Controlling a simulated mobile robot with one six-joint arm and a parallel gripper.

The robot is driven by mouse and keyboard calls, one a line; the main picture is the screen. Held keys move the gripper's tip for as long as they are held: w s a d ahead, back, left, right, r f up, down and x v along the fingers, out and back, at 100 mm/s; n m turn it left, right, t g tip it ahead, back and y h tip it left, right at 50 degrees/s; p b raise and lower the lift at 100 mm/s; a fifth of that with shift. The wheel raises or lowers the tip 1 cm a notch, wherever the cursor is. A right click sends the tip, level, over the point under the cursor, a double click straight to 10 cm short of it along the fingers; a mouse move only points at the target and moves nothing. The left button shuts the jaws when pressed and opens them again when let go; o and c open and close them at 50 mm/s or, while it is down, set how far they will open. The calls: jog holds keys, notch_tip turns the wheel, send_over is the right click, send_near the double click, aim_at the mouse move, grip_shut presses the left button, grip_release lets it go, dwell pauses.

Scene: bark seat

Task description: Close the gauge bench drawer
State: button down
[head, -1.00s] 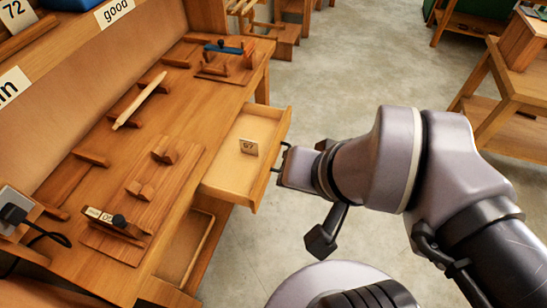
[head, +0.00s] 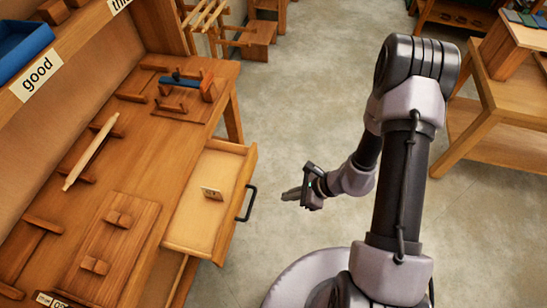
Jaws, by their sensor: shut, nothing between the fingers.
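The gauge bench (head: 150,130) is a wooden workbench along the left. Its drawer (head: 190,218) stands pulled out to the right, with a dark bar handle (head: 247,203) on its front.
On the bench top lie a pale stick (head: 91,152), a blue gauge (head: 182,81) on a wooden rack and a wooden block board (head: 110,235). A wooden table (head: 490,115) stands at the right. The grey floor between is clear.

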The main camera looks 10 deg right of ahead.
jog(key=b+x, duration=0.4)
jog(key=x, duration=1)
jog(key=shift+s+a+m, duration=0.3)
jog(key=shift+a+m, duration=0.1)
jog(key=shift+a, duration=0.05)
jog(key=shift+r, duration=0.1)
jog(key=b, duration=0.4)
send_over(205, 197)
jog(key=shift+s+d, duration=0.1)
jog(key=shift+d, duration=0.35)
jog(key=shift+w+a+r, duration=0.1)
jog(key=shift+w+a, duration=0.1)
jog(key=shift+a, duration=0.25)
jog(key=shift+d, duration=0.1)
